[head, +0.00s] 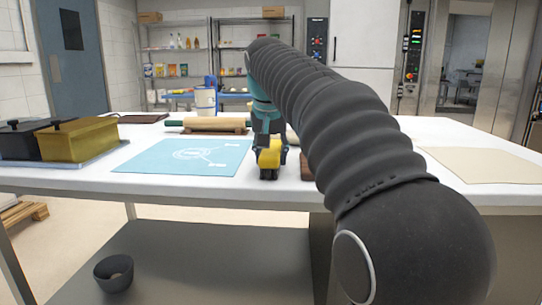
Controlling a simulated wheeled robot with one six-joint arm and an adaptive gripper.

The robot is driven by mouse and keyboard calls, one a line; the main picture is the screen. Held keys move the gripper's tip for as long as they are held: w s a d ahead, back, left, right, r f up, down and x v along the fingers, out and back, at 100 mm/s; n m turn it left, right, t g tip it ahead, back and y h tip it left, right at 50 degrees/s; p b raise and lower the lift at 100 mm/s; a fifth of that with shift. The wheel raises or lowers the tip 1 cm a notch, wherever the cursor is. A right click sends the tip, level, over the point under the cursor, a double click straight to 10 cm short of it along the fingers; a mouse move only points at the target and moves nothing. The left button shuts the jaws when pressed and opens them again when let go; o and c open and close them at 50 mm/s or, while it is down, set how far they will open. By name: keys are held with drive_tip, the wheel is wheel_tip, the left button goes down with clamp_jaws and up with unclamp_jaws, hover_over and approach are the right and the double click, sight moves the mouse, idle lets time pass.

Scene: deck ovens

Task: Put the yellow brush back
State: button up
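In the head view my gripper (267,143) points down over the white table, near its front edge, right of the blue mat (190,158). A yellow block-like thing, which I take for the yellow brush (269,158), sits between its teal fingers, with dark parts at its lower end. The gripper appears shut on it. I cannot tell whether the brush touches the tabletop. My arm hides part of the table to the right.
A yellow lidded tin (78,140) and a black one (20,140) stand at the left. A beige cloth (484,165) lies at the right. A dark bowl (114,273) sits on the lower shelf.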

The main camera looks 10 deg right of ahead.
drive_tip(key=o, duration=1.1)
drive_tip(key=shift+f, duration=0.15)
drive_tip(key=p+v, duration=0.3)
drive_tip(key=v, duration=0.9)
drive_tip(key=shift+w+r, duration=0.1)
drive_tip(key=shift+r, duration=0.15)
drive_tip(key=s+f+n, duration=0.1)
drive_tip(key=s+f, duration=0.7)
drive_tip(key=f, duration=0.2)
drive_tip(key=s+d+f+n+y, duration=0.1)
drive_tip(key=s+f, duration=0.8)
drive_tip(key=f, duration=0.1)
drive_tip(key=s+f+n+t, duration=0.1)
drive_tip(key=s+f, duration=0.7)
drive_tip(key=f, duration=0.3)
drive_tip(key=shift+s+d+f+n, duration=0.1)
drive_tip(key=shift+s+d+n, duration=0.2)
drive_tip(key=shift+s, duration=0.1)
